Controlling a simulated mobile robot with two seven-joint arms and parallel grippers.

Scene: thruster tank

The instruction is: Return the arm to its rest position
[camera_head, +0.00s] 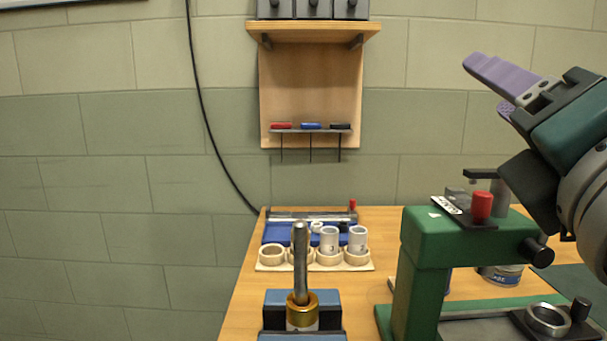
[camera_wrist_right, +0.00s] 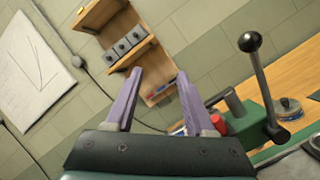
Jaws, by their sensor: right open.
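My right gripper (camera_head: 490,82) is raised at the upper right of the head view, above the green press, with its purple fingers pointing up and left. In the right wrist view its two purple fingers (camera_wrist_right: 160,88) stand apart with nothing between them, so it is open and empty. It touches nothing that I can see. My left gripper is in neither view.
A green press (camera_head: 425,226) stands on the wooden table (camera_head: 243,290) below my right gripper. A metal rod in a brass fitting (camera_head: 301,310) stands at the front. Behind it is a cream ring holder (camera_head: 270,265). A wooden tool board (camera_head: 310,85) hangs on the wall.

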